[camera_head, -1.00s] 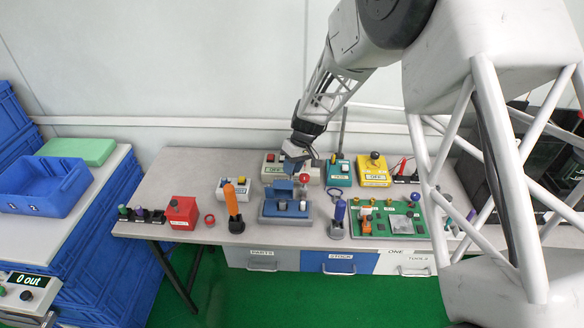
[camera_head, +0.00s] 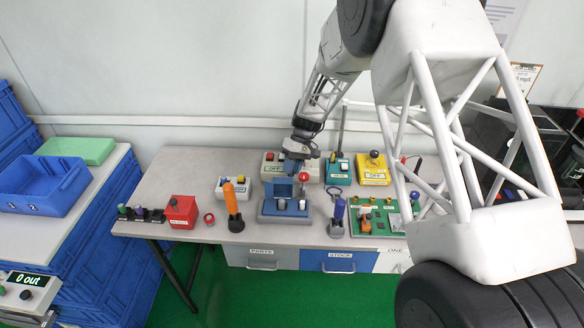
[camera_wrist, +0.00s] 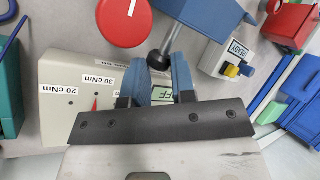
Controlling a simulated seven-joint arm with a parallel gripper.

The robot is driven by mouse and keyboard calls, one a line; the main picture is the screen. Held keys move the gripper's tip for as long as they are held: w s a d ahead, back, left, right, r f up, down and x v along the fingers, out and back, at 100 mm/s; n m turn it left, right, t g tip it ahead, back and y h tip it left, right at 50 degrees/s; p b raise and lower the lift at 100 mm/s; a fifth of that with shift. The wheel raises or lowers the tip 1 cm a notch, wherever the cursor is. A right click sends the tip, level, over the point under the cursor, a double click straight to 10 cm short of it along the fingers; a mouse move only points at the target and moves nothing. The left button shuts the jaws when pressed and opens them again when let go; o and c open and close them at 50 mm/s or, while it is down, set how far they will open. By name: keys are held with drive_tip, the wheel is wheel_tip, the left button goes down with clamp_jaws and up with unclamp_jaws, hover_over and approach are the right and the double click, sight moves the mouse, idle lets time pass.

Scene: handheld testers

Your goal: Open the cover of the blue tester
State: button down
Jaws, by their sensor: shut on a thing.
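The blue tester (camera_head: 266,214) stands near the table's front edge in the head view, with small knobs on its base and a red-balled lever (camera_head: 303,176) at its right. Its blue cover (camera_head: 279,188) stands raised at the back of the base. In the wrist view the cover (camera_wrist: 205,14) shows at the top, with a dark handle (camera_wrist: 172,38) reaching from it to my fingers. My gripper (camera_head: 294,166) is above the cover; in the wrist view its blue fingers (camera_wrist: 167,66) are shut on the handle. The red ball (camera_wrist: 122,20) is close to the left of the fingers.
A cream tester (camera_head: 271,163) stands just behind, under my gripper. A white box (camera_head: 234,190), an orange-handled tool (camera_head: 232,201) and a red box (camera_head: 181,211) stand left. A blue-handled tool (camera_head: 338,215) and a green board (camera_head: 378,227) stand right.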

drive_tip(key=c, duration=1)
unclamp_jaws()
drive_tip(key=shift+o, duration=0.2)
drive_tip(key=v, duration=0.8)
drive_tip(key=shift+s, duration=0.1)
